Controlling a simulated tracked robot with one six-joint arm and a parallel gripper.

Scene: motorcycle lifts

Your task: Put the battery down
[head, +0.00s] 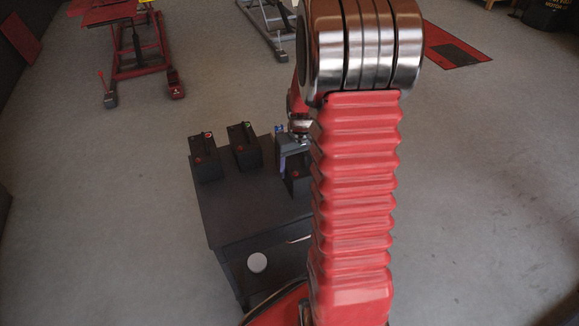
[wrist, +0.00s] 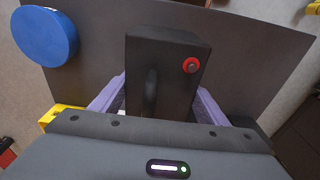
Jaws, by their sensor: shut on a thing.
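The battery (wrist: 165,70) is a black block with a red terminal on its top. My gripper (wrist: 158,105) has its pale purple fingers on both sides of it and is shut on it. In the head view my gripper (head: 288,160) is over the right part of the dark cart top, with the held battery (head: 297,182) below it, partly hidden by my arm. I cannot tell whether the battery's underside touches the cart top.
Two other black batteries stand on the dark cart (head: 235,205): one at the left (head: 205,160) and one in the middle (head: 245,150). The cart top in front of them is bare. A red motorcycle lift (head: 140,50) stands at the back left on open grey floor.

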